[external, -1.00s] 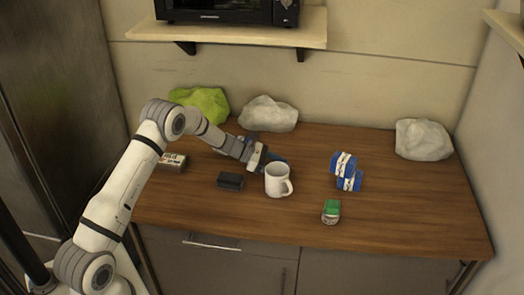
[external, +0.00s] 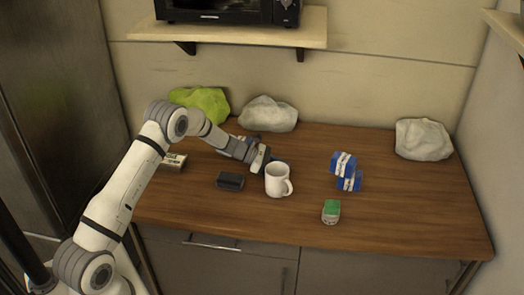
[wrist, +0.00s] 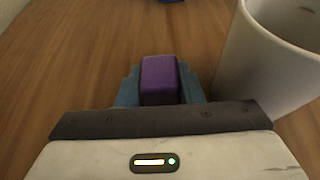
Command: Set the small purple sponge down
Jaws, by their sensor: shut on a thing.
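The small purple sponge (wrist: 160,78) sits between the two blue fingers of my gripper (wrist: 160,88) in the wrist view. The fingers are shut on its sides. In the external view my gripper (external: 276,163) is low over the wooden counter (external: 420,215), just behind the white mug. The sponge is hidden there by the gripper and mug. I cannot tell whether the sponge touches the counter.
A white mug (external: 277,182) stands close beside my gripper, and it fills the right of the wrist view (wrist: 270,60). A black block (external: 230,181) lies to its left. Blue-and-white packs (external: 344,164) and a green-topped item (external: 331,211) are to the right.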

